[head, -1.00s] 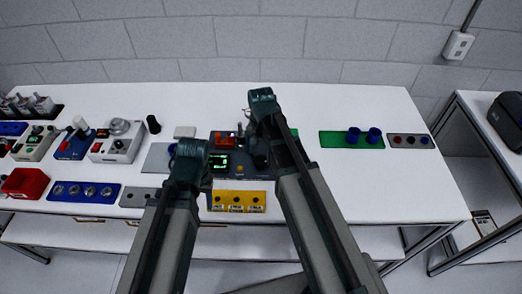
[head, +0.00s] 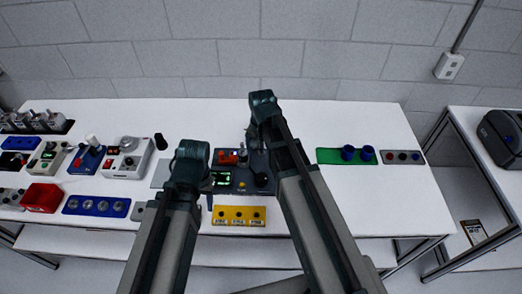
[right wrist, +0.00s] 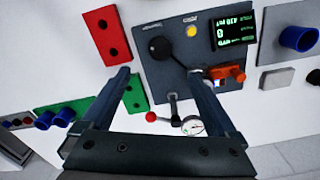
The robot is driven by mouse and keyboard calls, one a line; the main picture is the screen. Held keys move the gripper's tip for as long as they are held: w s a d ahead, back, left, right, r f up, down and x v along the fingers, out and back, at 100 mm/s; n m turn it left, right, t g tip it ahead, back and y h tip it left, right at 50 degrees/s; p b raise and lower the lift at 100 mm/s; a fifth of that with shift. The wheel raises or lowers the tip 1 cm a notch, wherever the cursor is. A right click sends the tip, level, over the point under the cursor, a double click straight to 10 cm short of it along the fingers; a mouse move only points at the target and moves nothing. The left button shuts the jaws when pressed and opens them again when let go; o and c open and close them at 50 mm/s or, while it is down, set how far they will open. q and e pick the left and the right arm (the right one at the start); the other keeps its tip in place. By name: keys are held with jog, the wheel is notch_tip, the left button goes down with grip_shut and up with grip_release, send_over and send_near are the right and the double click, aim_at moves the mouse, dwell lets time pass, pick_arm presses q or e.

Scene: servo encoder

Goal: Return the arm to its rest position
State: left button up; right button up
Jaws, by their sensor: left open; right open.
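My left gripper (head: 190,160) shows at the end of the left arm in the head view, over the left edge of a dark control panel (head: 236,188). Its fingers are mostly hidden from above. My right gripper (head: 262,105) is further back and to the right, partly over the panel's upper right. In the right wrist view the right gripper (right wrist: 160,74) has its fingers wide apart with nothing between them. The panel (right wrist: 165,75) there carries a black knob (right wrist: 163,47), a green-lit display (right wrist: 236,29) and an orange-red part (right wrist: 228,74).
A lever with a red ball (right wrist: 151,117) and a round gauge (right wrist: 192,126) lie close to the right gripper's base. A yellow block (head: 238,216) and a green plate with blue cups (head: 330,156) stand nearby. Several devices crowd the left.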

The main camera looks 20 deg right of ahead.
jog(key=s+a+f+n+b, duration=0.3)
jog(key=s, duration=0.1)
jog(key=s+a+f+n+b, duration=0.2)
jog(key=s+a+n+b, duration=0.1)
jog(key=s, duration=0.2)
jog(key=s+a+f+n+h+b, duration=0.1)
jog(key=s+a+f+n+b, duration=0.1)
jog(key=s+a+f+n, duration=0.1)
jog(key=shift+s+a+f+n+b, duration=0.2)
jog(key=shift+s+a+n, duration=0.1)
jog(key=shift+s, duration=0.25)
jog(key=shift+s+a+f+n+b, duration=0.2)
jog(key=shift+s+n, duration=0.1)
jog(key=shift+s, duration=0.45)
jog(key=shift+a+r, duration=0.1)
